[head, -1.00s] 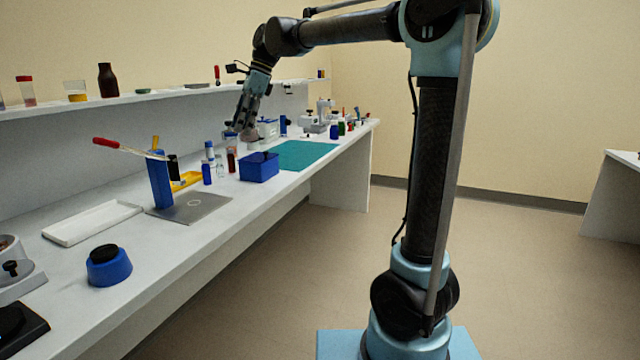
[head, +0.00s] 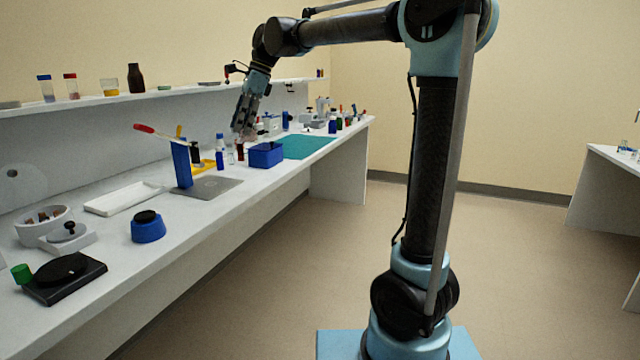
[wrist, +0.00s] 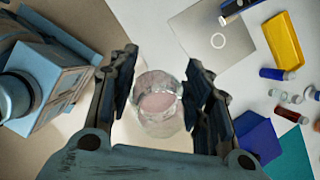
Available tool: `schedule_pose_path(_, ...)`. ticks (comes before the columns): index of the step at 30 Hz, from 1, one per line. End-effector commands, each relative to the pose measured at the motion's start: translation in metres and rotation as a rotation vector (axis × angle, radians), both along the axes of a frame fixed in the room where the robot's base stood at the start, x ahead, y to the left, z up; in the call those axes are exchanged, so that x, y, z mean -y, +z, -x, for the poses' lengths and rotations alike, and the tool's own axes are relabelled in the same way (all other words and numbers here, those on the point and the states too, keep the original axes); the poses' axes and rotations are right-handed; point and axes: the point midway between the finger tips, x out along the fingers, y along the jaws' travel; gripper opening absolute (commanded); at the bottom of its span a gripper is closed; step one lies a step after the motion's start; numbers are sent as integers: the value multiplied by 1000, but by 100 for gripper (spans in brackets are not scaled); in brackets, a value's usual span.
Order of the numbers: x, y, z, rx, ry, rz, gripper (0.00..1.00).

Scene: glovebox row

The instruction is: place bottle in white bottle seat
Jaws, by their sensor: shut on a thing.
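My gripper (head: 242,122) is at the end of my raised arm, pointing down over the bench in the head view. In the wrist view, my gripper (wrist: 160,90) is shut on a clear glass bottle (wrist: 158,103) with pinkish contents, held between the two dark fingers. In the head view the bottle is too small to make out clearly. A low white block (head: 85,243) with a black knob stands at the left of the bench, far from my gripper. I cannot tell whether it is the white bottle seat.
A blue box (head: 266,155) and teal mat (head: 306,147) lie by my gripper. Nearer are a grey plate (head: 215,187), white tray (head: 122,199), black-topped blue base (head: 148,232), white bowl (head: 27,234) and black device (head: 80,285). Open floor lies right of the bench.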

Motion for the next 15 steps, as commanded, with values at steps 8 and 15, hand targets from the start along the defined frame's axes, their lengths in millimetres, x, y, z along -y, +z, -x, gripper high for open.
schedule_pose_path(8,2,-7,-8,0,15,0,13)
schedule_pose_path(15,9,-25,-25,0,60,0,13)
